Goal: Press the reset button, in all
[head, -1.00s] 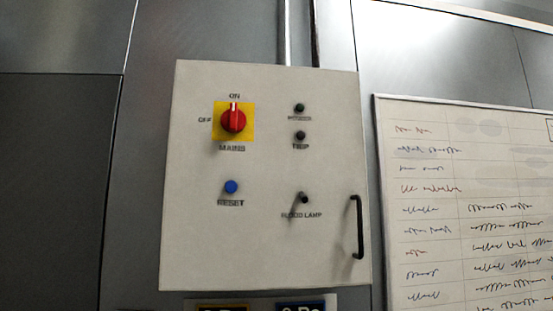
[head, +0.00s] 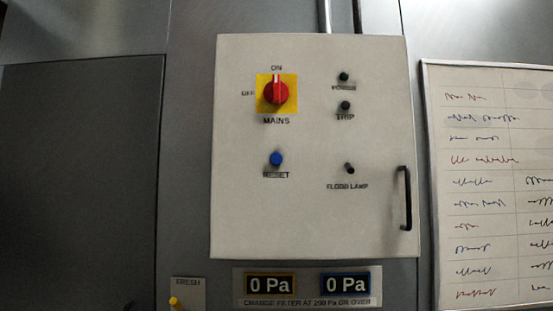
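The blue reset button (head: 276,159) sits on the lower left part of a pale control box (head: 310,220), above the label RESET. The box hangs on a grey metal wall. Above the button is the red MAINS rotary switch (head: 276,91) on a yellow plate, its white mark pointing up to ON. The POWER lamp (head: 344,77) and TRIP lamp (head: 345,105) both look dark. A small FLOOD LAMP toggle (head: 350,169) is to the right of the button. Neither gripper is in view.
A black handle (head: 405,198) stands out at the box's right edge. Below are two displays, yellow-framed (head: 270,284) and blue-framed (head: 346,284), each reading 0 Pa. A yellow knob (head: 174,302) shows at the bottom left. A whiteboard (head: 480,190) hangs at right.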

